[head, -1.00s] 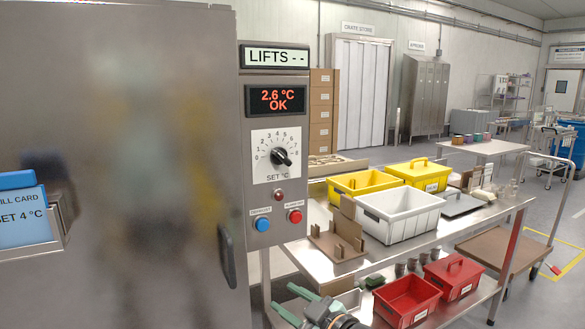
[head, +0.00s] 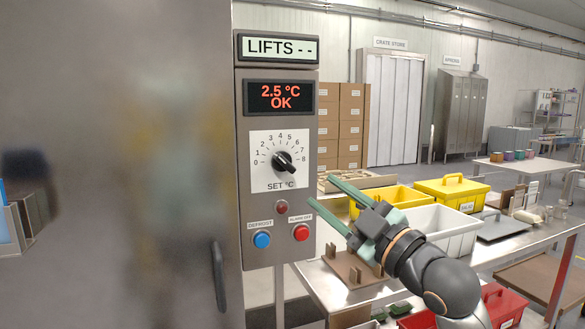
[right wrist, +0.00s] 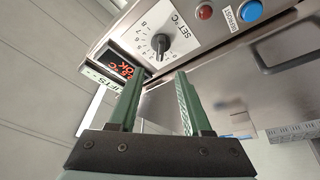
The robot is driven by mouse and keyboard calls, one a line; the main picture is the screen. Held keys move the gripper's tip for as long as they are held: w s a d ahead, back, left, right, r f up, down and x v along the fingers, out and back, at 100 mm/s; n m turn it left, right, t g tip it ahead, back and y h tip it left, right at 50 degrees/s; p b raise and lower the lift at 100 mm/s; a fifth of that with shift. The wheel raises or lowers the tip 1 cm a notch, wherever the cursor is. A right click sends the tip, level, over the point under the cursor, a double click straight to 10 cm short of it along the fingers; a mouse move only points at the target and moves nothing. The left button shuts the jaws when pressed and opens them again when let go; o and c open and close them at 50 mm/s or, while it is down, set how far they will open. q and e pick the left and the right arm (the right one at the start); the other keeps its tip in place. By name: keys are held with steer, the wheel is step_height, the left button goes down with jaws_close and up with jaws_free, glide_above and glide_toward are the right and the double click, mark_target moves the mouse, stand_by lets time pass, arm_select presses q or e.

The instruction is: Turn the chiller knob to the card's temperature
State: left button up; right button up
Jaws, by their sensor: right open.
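The black chiller knob (head: 284,162) sits on a white dial (head: 262,180) numbered 0 to 8. Its long axis slants from upper left to lower right; I cannot tell the exact setting. The display (head: 279,97) above reads 2.5 °C OK. The card (head: 3,215) is nearly out of view at the left edge, and its text is hidden now. My right gripper (head: 322,190) is open and empty, right of the panel and slightly below knob height. In the right wrist view the knob (right wrist: 160,45) shows beyond the green fingers (right wrist: 158,82), apart from them. My left gripper is out of view.
Below the dial are a red lamp (head: 281,208), a blue defrost button (head: 262,240) and a red alarm-off button (head: 301,232). A door handle (head: 218,275) sticks out at lower left. A steel table (head: 335,298) with yellow, white and red crates stands right, behind my arm.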

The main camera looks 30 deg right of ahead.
mark_target(287, 165)
steer(key=p+x, duration=0.1)
steer(key=x, duration=0.8)
steer(key=shift+w+r+p, duration=0.1)
steer(key=shift+w+p, duration=0.15)
steer(key=shift+p, duration=0.15)
steer(key=shift+x, duration=0.8)
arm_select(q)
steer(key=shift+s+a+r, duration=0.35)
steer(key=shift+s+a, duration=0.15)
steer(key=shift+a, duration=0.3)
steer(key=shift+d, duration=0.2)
arm_select(e)
jaws_close()
